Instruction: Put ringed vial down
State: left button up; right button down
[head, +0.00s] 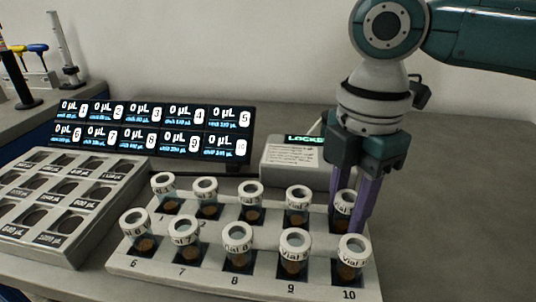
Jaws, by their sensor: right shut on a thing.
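My right gripper (346,229) comes down from the upper right. Its purple fingers are shut on a vial (343,212) with a white ring cap, at the right end of the rack's back row. The fingers partly hide this vial and its label. It is upright and about level with its neighbours; I cannot tell whether its base rests in the slot. The white rack (210,281) holds two rows of similar capped vials with brown contents. Just in front of the held vial stands the front-row vial at slot 10 (350,262). My left gripper is not in view.
A grey tray with labelled round wells (75,240) stands at the left. Behind the rack are a display reading 0 µL (150,128) and a grey box with a "LOCKED" screen (290,160). The grey bench (460,210) is clear at the right.

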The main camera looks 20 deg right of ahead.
aim_at(350, 197)
jog(key=shift+s+d+f, duration=0.15)
jog(key=shift+d+f, duration=0.1)
jog(key=shift+f, duration=0.45)
jog(key=c, duration=0.6)
grip_release()
jog(key=shift+o, duration=0.4)
jog(key=shift+r, duration=0.2)
jog(key=r, duration=0.4)
jog(key=r+p, duration=0.1)
jog(key=r, duration=0.7)
jog(key=shift+w+a+p, duration=0.2)
jog(key=shift+a+p, duration=0.05)
jog(key=shift+p, duration=0.05)
jog(key=shift+r, duration=0.65)
jog(key=shift+s, duration=0.1)
